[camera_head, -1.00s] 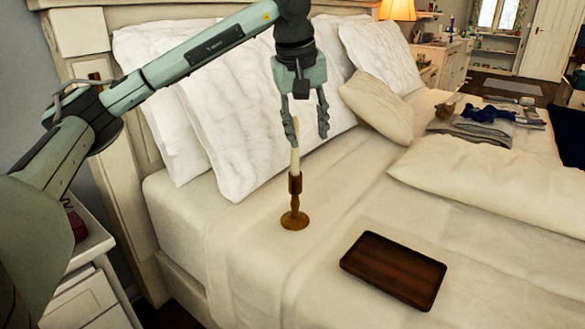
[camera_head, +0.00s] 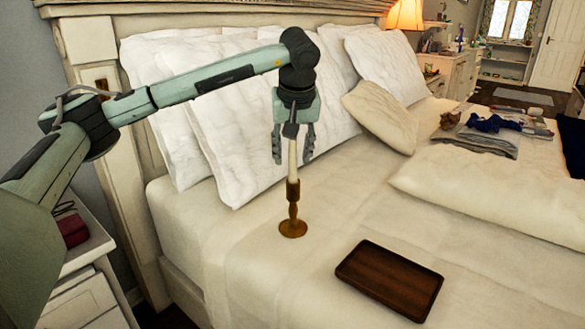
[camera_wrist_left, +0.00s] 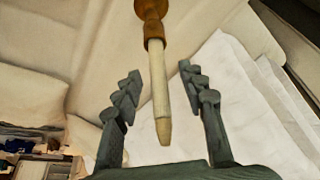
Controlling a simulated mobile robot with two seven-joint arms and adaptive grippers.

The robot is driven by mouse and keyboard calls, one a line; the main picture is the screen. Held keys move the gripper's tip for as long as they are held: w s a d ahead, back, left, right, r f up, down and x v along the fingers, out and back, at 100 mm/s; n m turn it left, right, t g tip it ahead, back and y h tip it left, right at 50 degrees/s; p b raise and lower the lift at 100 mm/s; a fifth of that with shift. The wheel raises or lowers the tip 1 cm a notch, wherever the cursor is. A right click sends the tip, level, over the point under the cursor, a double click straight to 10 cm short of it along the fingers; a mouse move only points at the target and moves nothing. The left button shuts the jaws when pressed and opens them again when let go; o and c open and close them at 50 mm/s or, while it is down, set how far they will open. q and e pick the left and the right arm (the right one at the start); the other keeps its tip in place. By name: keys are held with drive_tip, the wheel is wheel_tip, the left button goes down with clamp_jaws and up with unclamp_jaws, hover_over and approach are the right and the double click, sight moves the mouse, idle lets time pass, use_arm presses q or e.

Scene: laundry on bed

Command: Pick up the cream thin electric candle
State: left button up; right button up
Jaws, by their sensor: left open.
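The cream thin candle (camera_head: 292,160) stands upright in a brown wooden candlestick (camera_head: 292,212) on the bed. My left gripper (camera_head: 292,158) points down over it, open, with one finger on each side of the candle's upper part. In the left wrist view the candle (camera_wrist_left: 158,95) lies between the two spread fingers of the left gripper (camera_wrist_left: 157,95), with gaps on both sides. The candlestick (camera_wrist_left: 152,25) shows at the top of that view. My right gripper is not in view.
A dark wooden tray (camera_head: 390,280) lies on the bed to the right of the candlestick. White pillows (camera_head: 235,130) lean on the headboard behind the gripper. Folded clothes (camera_head: 480,140) lie farther right. The sheet around the candlestick base is clear.

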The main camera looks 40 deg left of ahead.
use_arm(q)
drive_tip(key=shift+w+a+f, duration=0.1)
drive_tip(key=shift+w+f, duration=0.05)
drive_tip(key=shift+f, duration=0.3)
drive_tip(key=shift+c, duration=0.2)
clamp_jaws()
drive_tip(key=shift+r, duration=0.1)
